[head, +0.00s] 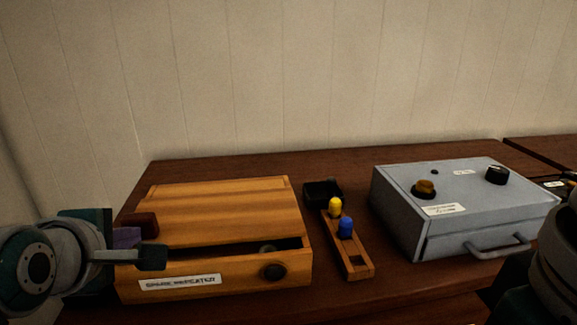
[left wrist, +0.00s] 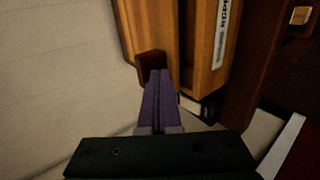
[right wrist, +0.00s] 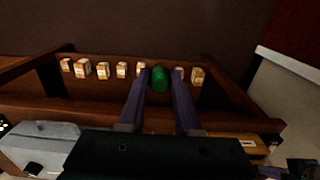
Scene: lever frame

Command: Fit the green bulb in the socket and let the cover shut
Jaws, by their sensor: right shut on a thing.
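The green bulb (right wrist: 160,78) is between the fingertips of my right gripper (right wrist: 159,84) in the right wrist view. A wooden box (head: 215,275) stands at left in the head view. Its wooden cover (head: 220,208) is partly raised, leaving a dark gap along the front. A dark round thing (head: 267,248) shows inside the gap; I cannot tell for sure that it is the socket. A dark red lever block (head: 139,224) sits at the box's left side. My left gripper (left wrist: 155,78) is shut, its fingertips against or just beside that block (left wrist: 151,62).
A bulb rack (head: 355,264) holds a yellow bulb (head: 335,207) and a blue bulb (head: 346,228). A black tray (head: 322,190) stands behind it. A grey metal box (head: 470,210) with a handle stands at right. Small boxes (right wrist: 103,71) line a shelf in the right wrist view.

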